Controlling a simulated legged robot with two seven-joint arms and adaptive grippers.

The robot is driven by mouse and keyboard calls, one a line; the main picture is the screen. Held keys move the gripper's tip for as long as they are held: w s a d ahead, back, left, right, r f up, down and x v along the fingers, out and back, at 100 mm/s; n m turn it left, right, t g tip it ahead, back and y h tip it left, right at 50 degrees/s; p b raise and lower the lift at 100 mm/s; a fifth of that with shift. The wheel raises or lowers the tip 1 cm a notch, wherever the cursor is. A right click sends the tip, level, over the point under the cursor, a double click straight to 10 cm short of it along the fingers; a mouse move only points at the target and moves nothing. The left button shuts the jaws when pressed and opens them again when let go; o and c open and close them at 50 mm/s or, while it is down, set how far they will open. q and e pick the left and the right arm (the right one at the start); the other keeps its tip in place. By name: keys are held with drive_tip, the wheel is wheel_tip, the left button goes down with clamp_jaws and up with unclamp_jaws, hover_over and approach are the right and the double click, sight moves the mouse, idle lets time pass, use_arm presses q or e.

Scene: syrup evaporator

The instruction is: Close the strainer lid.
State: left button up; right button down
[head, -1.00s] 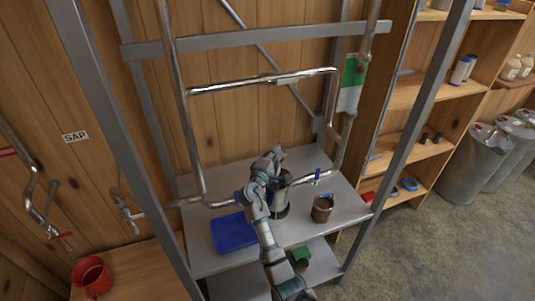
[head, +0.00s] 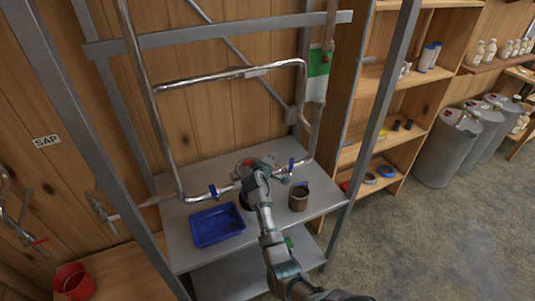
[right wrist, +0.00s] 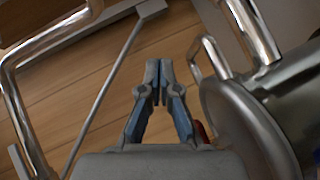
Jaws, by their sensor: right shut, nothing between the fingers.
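The metal strainer (right wrist: 300,95) fills the right side of the right wrist view, with its round lid (right wrist: 240,120) and a looped handle (right wrist: 198,58). In the head view my right gripper and arm hide most of the strainer (head: 244,168) in the pipe line above the grey table; only part of its round top shows. I cannot tell how far the lid stands open. My right gripper (head: 268,162) is over the strainer, its fingers (right wrist: 158,72) shut and empty, beside the lid and apart from it in the wrist view. My left gripper is not in view.
A blue tray (head: 217,226) lies left of the strainer, and a brown pot (head: 298,197) stands to its right. Pipes (head: 230,76) with blue-handled valves (head: 213,192) surround the spot. A rack post (head: 375,125) stands at the right. The table's front right is mostly clear.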

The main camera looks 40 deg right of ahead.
drive_tip(key=shift+d+f, duration=0.3)
drive_tip(key=shift+f, duration=0.25)
drive_tip(key=shift+d+f, duration=0.3)
drive_tip(key=shift+f, duration=0.25)
drive_tip(key=shift+d+f, duration=0.25)
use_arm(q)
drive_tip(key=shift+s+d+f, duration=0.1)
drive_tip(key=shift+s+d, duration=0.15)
use_arm(e)
drive_tip(key=shift+a+r, duration=0.2)
drive_tip(key=shift+a, duration=0.3)
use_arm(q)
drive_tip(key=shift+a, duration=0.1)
